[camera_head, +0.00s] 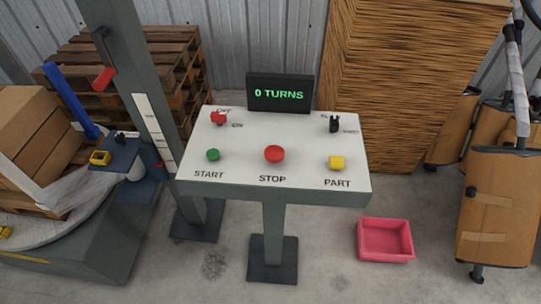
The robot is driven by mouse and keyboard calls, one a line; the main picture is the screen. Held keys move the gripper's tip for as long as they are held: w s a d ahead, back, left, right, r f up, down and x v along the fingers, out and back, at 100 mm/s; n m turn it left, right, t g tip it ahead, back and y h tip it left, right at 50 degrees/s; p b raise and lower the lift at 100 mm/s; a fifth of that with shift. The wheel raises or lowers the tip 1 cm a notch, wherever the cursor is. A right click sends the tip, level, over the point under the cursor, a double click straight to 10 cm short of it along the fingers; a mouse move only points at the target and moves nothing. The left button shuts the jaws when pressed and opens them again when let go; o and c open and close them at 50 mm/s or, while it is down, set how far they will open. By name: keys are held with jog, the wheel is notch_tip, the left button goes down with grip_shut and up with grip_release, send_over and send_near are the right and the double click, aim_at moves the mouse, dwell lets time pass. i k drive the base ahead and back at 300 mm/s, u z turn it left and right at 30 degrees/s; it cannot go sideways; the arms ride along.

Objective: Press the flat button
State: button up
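A white-topped control panel (240,128) stands on a post in the middle of the view. Along its front row are a small round green button (213,155) marked START, a larger domed red button (274,153) marked STOP, and a squarish yellow button (336,163) marked PART. The green one looks lowest, but exact heights are hard to tell. Behind them are a red switch (218,118) by OFF and ON labels, and a black selector knob (334,124). A display (279,93) at the back reads "0 TURNS". My gripper is not in view.
A grey column (138,70) with a red-handled lever (104,78) rises left of the panel. A turntable (65,245) with wrapped boxes is at far left. A pink bin (385,240) lies on the floor, right. Pallets and brown stacks stand behind. Space above the panel is clear.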

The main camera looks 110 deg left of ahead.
aim_at(212, 154)
jog(key=u, duration=3.65)
jog(key=k, duration=1.25)
jog(key=u, duration=0.75)
jog(key=i, duration=1.55)
jog(key=z, duration=0.1)
